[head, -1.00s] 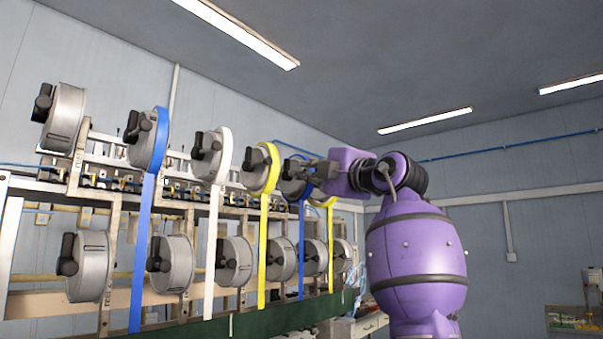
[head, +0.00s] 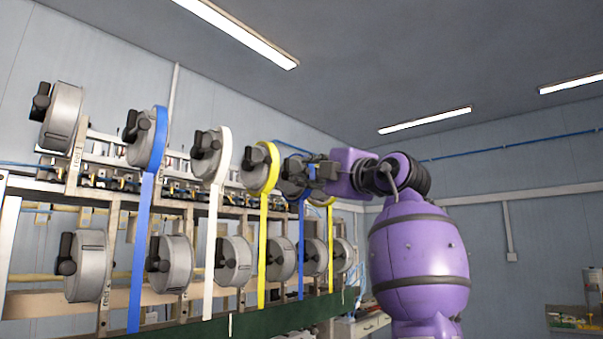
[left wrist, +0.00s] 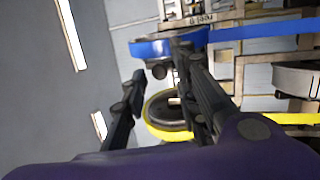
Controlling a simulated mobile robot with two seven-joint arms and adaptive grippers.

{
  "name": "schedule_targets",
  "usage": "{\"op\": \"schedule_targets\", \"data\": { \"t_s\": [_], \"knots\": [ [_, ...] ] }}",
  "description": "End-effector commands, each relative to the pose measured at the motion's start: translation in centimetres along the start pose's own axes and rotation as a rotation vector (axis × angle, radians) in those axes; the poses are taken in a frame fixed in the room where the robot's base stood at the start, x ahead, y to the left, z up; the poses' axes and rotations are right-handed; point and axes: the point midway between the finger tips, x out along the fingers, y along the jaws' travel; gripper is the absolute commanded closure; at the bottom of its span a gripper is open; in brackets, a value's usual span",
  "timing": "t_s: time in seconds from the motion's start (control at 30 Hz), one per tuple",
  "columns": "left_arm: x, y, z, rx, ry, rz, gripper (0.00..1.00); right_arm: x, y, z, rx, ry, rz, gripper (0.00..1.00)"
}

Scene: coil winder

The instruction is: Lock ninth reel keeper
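My left gripper (head: 316,172) is up beside the upper-row reel with blue tape (head: 293,187), fifth from the left, and partly covers it. In the left wrist view the two dark fingers (left wrist: 165,98) are spread apart, with that blue-taped reel (left wrist: 150,49) just beyond their tips. A small dark knob (left wrist: 159,72), seemingly its keeper, shows between the fingers near the reel. I cannot tell whether a finger touches it. The label on the frame is too small to read surely. My right gripper is not in view.
A yellow-taped reel (left wrist: 155,106) lies close behind the fingers in the left wrist view. Other upper reels with yellow (head: 268,172), white (head: 222,160) and blue tape (head: 158,140) stand to the left. Bare reels (head: 178,263) fill the lower row. Free room lies to the right.

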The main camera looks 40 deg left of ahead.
Motion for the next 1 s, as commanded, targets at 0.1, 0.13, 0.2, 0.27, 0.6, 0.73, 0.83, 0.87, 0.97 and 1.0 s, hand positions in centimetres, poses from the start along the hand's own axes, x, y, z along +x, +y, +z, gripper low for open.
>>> {"op": "schedule_targets", "data": {
  "t_s": [0.1,0.13,0.2,0.27,0.6,0.73,0.83,0.87,0.97,1.0],
  "knots": [
    [-0.7,0.2,0.0,0.000,-0.001,0.002,0.73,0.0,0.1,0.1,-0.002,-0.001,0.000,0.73],
    [-0.9,0.3,0.0,0.000,0.000,0.002,0.73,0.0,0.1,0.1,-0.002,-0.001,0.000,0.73],
    [-1.5,0.4,-0.1,0.000,0.000,0.002,0.73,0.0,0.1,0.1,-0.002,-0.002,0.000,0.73],
    [-2.0,0.6,-0.1,0.000,0.000,0.002,0.73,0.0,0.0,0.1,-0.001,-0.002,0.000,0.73],
    [-4.7,1.3,-0.1,-0.002,-0.001,0.003,0.73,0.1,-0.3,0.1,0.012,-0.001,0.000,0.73],
    [-5.6,1.5,-0.2,-0.001,-0.001,0.001,0.73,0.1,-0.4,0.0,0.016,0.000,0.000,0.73],
    [-6.3,1.7,-0.2,-0.001,0.000,0.003,0.73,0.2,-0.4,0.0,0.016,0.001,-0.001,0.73],
    [-6.5,1.8,-0.2,-0.001,0.000,0.003,0.73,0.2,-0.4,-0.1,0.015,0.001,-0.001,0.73],
    [-6.9,1.9,-0.2,-0.001,0.000,0.002,0.73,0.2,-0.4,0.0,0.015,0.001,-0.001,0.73],
    [-7.0,1.9,-0.3,-0.001,0.000,0.001,0.73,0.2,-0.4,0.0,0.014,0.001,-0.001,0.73]
  ]
}}
